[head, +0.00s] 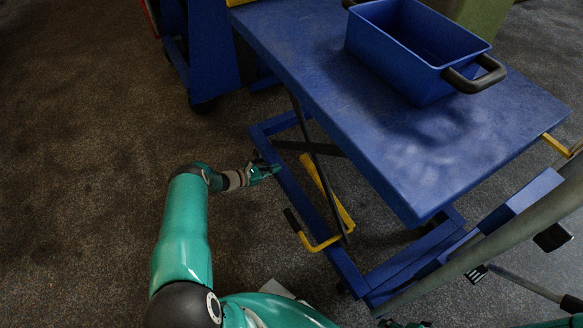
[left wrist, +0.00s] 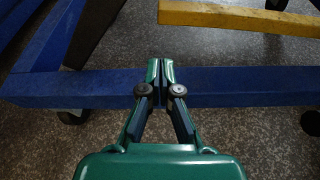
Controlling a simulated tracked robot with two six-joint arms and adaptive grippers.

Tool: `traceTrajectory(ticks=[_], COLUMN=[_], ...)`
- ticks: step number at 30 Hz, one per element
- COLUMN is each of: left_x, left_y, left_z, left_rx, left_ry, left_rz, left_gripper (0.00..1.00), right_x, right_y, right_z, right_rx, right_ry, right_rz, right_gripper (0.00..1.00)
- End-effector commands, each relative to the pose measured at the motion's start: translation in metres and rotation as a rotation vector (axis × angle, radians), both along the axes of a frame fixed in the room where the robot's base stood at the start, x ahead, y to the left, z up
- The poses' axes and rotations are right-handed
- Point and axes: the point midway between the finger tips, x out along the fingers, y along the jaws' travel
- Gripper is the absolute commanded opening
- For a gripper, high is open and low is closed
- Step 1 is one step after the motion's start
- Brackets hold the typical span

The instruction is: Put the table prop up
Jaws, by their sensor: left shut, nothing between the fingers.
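The blue lift table (head: 440,150) stands at the right in the head view, its top raised over a blue base frame (head: 340,255) on dark crossed legs. A yellow bar (head: 328,190), which looks like the prop, slants low under the tabletop. Its near end bends to a black grip (head: 292,220). My left gripper (head: 272,170) is shut and empty at the left rail of the base frame, apart from the yellow bar. In the left wrist view, the closed fingertips (left wrist: 160,68) are over or against the blue rail (left wrist: 240,85), with a yellow bar (left wrist: 240,15) beyond. Contact is unclear.
A blue bin (head: 400,60) with black handles sits on the tabletop. Another blue wheeled unit (head: 205,50) stands behind at the left. A thick grey tube (head: 500,235) slants across the lower right. The carpet left of the table is clear.

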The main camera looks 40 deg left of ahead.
Motion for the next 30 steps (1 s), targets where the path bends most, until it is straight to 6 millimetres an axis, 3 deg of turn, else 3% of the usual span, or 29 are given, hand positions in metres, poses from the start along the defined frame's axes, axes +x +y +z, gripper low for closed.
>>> traceTrajectory(ticks=[18, 30], left_x=[0.077, 0.087], left_y=[-0.030, -0.034], left_z=[-0.032, -0.032], left_rx=[0.002, 0.000], left_ry=[0.000, 0.001], left_rz=[-0.005, -0.003], left_gripper=[0.00, 0.00], right_x=[0.000, 0.000], right_y=[0.000, 0.000], right_z=[-0.045, -0.048], right_rx=[0.000, 0.000], right_ry=[0.000, 0.000], right_rz=[0.000, 0.000], right_gripper=[0.54, 0.54])
